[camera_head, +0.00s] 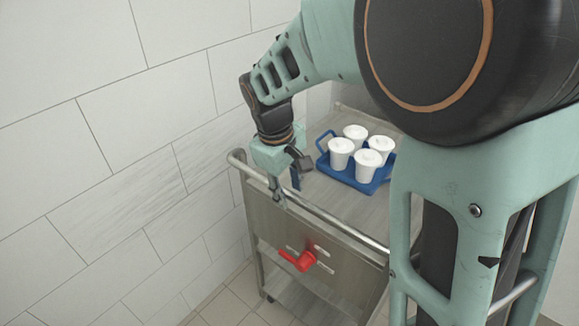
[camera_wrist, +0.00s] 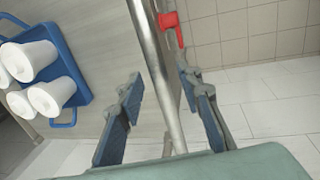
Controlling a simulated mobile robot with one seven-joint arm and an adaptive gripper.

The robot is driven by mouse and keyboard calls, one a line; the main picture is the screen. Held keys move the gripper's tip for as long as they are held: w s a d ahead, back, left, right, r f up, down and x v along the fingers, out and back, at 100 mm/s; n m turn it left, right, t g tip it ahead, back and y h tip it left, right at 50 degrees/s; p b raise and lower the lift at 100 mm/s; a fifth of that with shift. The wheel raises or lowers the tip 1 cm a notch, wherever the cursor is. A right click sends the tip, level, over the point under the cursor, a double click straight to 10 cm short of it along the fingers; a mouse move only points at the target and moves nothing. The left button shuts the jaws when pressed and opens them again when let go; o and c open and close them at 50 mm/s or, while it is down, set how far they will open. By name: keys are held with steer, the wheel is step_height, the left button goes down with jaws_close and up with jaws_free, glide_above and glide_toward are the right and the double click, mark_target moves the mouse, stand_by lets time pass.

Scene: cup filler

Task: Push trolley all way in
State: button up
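The grey metal trolley (camera_head: 318,192) stands beside the tiled wall, with a round handle rail (camera_head: 345,233) along its near edge. The rail also shows in the wrist view (camera_wrist: 158,75), running between my fingers. My gripper (camera_head: 284,193) is at the left part of the rail, pointing down. In the wrist view my gripper (camera_wrist: 160,82) is open, with one finger on each side of the rail and visible gaps. I cannot tell whether a finger touches it. A red lever (camera_head: 297,261) sits on the trolley's near face and shows in the wrist view (camera_wrist: 170,20).
A blue tray (camera_head: 353,181) with several white lidded cups (camera_head: 341,152) stands on the trolley top. The white tiled wall (camera_head: 90,170) is close on the left. My arm hides the trolley's right side. Pale floor tiles (camera_wrist: 265,95) look clear near the trolley.

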jaws_close()
steer(key=shift+w+d, duration=0.1)
stand_by(0.4)
